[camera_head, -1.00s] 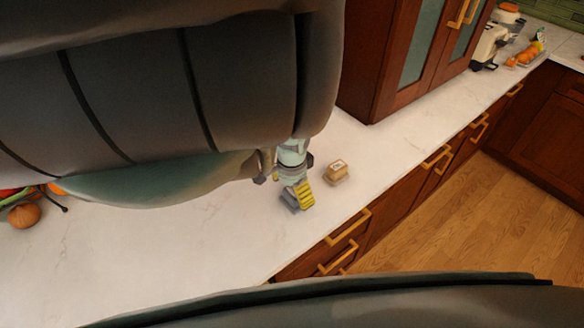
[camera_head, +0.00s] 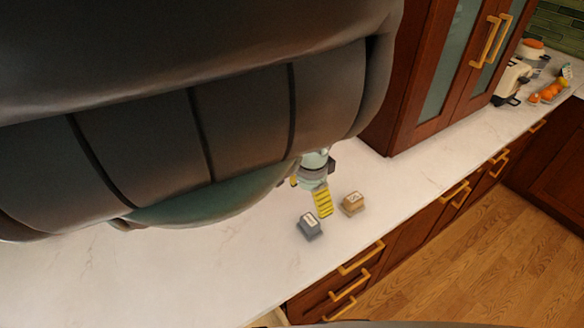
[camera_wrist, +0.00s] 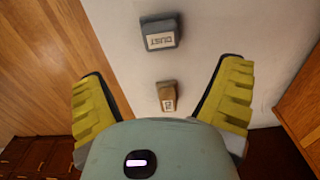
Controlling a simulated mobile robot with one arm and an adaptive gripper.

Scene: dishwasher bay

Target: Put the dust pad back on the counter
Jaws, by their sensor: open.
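The dust pad (camera_head: 310,226) is a small dark grey block with a white label. It lies on the white counter (camera_head: 235,255). In the wrist view the dust pad (camera_wrist: 161,34) shows its label reading DUST, beyond the fingertips. My gripper (camera_head: 323,207) is just beside the pad, on its cabinet side, and apart from it. In the wrist view my gripper (camera_wrist: 164,75) has its yellow ridged fingers spread wide, with nothing held between them. Part of the hand is hidden by my arm in the head view.
A tan labelled block (camera_head: 353,203) stands on the counter right of the pad; the wrist view shows it too (camera_wrist: 167,97). A wooden cabinet (camera_head: 420,90) rises behind. Drawers with gold handles (camera_head: 360,258) line the front edge. The counter left of the pad is clear.

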